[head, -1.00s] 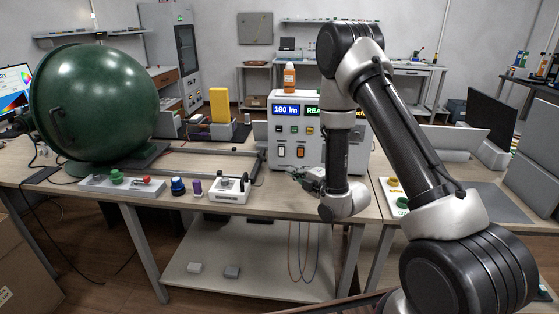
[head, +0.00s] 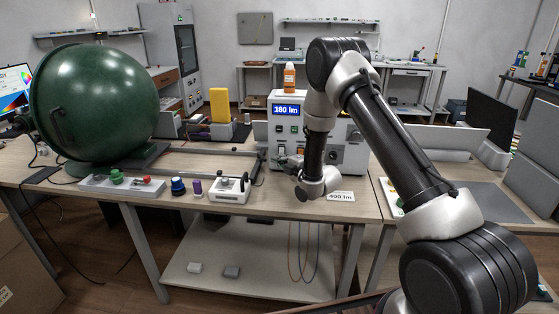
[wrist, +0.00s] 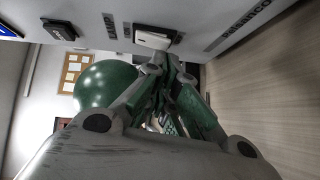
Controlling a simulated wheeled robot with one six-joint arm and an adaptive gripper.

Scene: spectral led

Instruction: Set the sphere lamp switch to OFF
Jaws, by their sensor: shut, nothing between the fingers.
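The white control box (head: 296,108) stands on the bench with a blue display reading 180 lm and several small buttons. In the head view my gripper (head: 284,161) is at the lower left of its front, where it and my arm hide the lower switches. In the wrist view, a pale rocker switch (wrist: 155,38) on the box's face is right in front of my shut, empty fingers (wrist: 157,62). I cannot tell whether they touch it. A dark switch (wrist: 59,29) is further left. The labels are tilted and hard to read, so the switch's position is unclear.
The big green sphere (head: 95,105) stands at the left of the bench. An orange bottle (head: 290,77) sits on the box. A white fixture (head: 230,190), a purple cylinder (head: 197,187) and a 400 lm card (head: 341,197) lie along the front edge.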

